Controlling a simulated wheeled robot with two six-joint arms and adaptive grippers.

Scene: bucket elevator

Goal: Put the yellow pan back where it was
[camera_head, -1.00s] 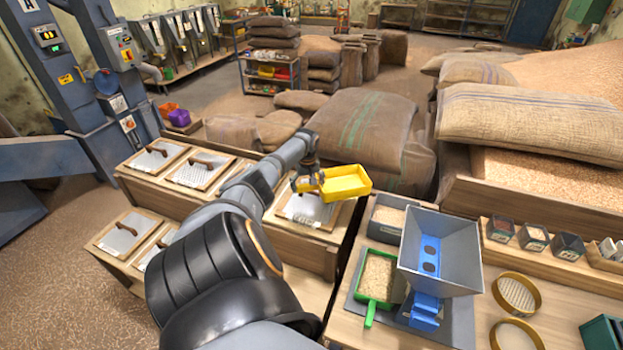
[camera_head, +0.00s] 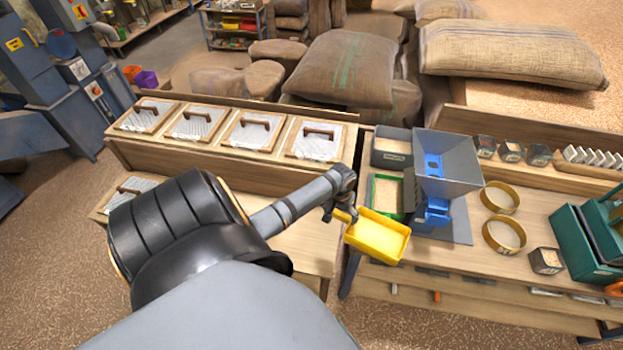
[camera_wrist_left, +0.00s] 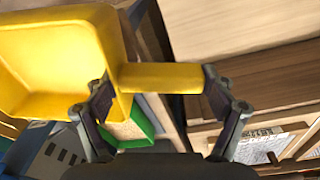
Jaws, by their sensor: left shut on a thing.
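The yellow pan (camera_head: 378,236) is held by my left gripper (camera_head: 343,213), which is shut on its handle. In the head view the pan hangs at the front left corner of the right-hand bench, in front of the green pan. It looks empty. In the left wrist view the pan (camera_wrist_left: 55,55) fills the upper left, and its handle lies between the fingers of my left gripper (camera_wrist_left: 160,85). My right gripper is not in view.
A green pan (camera_head: 371,190) is partly hidden behind the yellow pan, beside a grey hopper with a blue chute (camera_head: 436,212). Two sieve rings (camera_head: 503,236) stand to the right. Lidded bins (camera_head: 316,140) line the left bench. Bare bench wood (camera_head: 455,258) lies in front of the hopper.

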